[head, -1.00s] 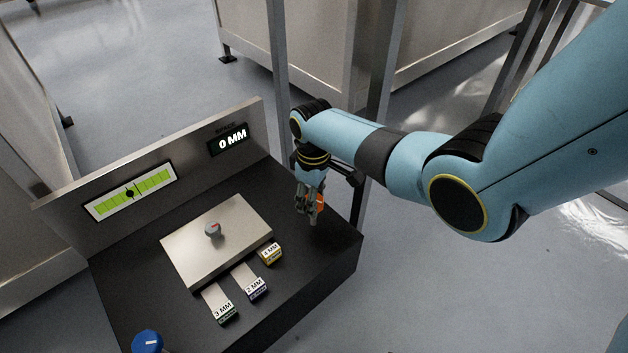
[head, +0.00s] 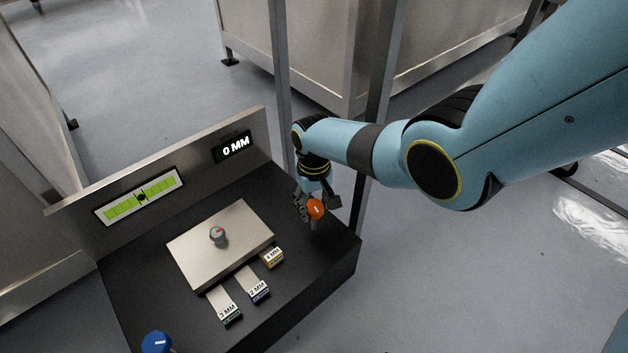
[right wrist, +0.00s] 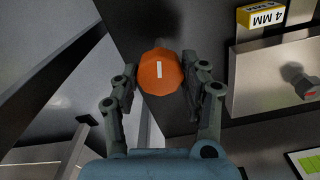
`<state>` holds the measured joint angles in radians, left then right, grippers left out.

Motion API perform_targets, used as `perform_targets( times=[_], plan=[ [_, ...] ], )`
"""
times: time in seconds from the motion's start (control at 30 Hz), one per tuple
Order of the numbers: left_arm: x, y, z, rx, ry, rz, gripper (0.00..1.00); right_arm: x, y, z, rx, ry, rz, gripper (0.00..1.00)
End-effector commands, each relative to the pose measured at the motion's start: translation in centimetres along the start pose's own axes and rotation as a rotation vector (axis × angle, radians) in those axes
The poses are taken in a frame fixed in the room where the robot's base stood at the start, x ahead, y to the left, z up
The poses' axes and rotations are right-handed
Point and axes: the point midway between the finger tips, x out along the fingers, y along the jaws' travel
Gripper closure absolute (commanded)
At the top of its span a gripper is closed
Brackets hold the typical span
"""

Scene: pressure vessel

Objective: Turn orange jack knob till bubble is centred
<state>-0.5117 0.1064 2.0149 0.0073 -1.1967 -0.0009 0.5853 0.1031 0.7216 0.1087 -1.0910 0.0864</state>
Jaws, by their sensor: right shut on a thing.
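The orange jack knob (head: 316,209) stands at the right back corner of the dark console top. Its orange face with a white line shows in the right wrist view (right wrist: 160,72). My right gripper (head: 311,207) is shut on the knob, with one finger on each side of it in the right wrist view (right wrist: 161,90). The level gauge (head: 162,188) is a green strip on the upright panel. Its dark bubble (head: 141,197) sits near the middle marks; I cannot tell if it is exactly centred. My left gripper is out of view.
A metal plate (head: 205,262) with a small grey knob (head: 218,236) lies mid-console. Labelled 2 MM (head: 259,292), 3 MM (head: 230,315) and 4 MM (head: 272,257) tabs are at its edge. A display (head: 234,147) reads 0 MM. A blue knob (head: 157,342) is at front left. A post (head: 376,110) stands behind.

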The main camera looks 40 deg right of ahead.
Motion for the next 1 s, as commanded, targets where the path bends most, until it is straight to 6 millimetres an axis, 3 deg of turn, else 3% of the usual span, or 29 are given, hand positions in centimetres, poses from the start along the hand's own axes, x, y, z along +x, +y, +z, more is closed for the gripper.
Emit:
perform_targets(
  times=[0.43, 0.47, 0.63, 1.0],
  plan=[
    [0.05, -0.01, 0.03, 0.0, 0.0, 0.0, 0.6, 0.08, -0.03, 0.08, 0.011, -0.001, 0.0, 0.88],
    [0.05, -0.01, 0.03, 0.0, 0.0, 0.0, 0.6, 0.08, -0.03, 0.08, 0.011, -0.001, 0.0, 0.54],
    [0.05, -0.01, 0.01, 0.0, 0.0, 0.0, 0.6, 0.05, -0.02, 0.05, 0.01, -0.001, 0.0, 0.32],
    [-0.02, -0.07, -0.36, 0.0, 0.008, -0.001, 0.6, -0.31, 0.0, -0.02, 0.01, 0.0, 0.0, 0.32]
  ],
)
